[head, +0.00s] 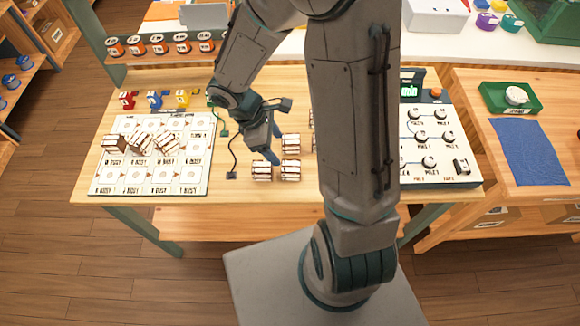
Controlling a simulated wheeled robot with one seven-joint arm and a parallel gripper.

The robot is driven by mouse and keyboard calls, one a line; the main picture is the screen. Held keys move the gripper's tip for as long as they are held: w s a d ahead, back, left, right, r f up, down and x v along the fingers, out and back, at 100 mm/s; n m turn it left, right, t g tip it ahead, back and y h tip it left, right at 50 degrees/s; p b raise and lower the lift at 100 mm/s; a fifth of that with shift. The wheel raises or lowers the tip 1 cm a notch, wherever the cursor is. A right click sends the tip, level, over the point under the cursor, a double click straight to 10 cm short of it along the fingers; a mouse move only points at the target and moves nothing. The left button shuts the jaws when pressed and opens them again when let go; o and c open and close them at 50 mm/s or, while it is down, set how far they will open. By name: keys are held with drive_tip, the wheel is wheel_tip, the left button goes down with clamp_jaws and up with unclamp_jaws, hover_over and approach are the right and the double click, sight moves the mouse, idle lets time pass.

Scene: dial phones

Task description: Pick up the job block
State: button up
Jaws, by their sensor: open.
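Several brown-and-white blocks with dark print stand in a group on the wooden table; I cannot tell which one is the job block. One block (262,171) is at the front left of the group, with another block (291,171) to its right and a third block (291,143) behind that. My gripper (271,160) points down just behind the front left block, close to the group. Its jaws are open, and I see nothing held. I cannot tell if a finger touches a block. My arm hides the right part of the group.
A white board (105,180) with printed cells bears several similar, tilted blocks at left. Small red, blue and yellow items (155,99) stand behind it. A white panel (440,175) with dark knobs lies at right. A green tray (487,97) and blue cloth (530,150) are farther right.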

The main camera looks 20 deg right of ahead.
sight(289, 165)
drive_tip(key=x, duration=0.5)
drive_tip(key=shift+x, duration=3.15)
drive_tip(key=shift+s+a, duration=0.1)
drive_tip(key=shift+c, duration=0.3)
drive_tip(key=c, duration=1)
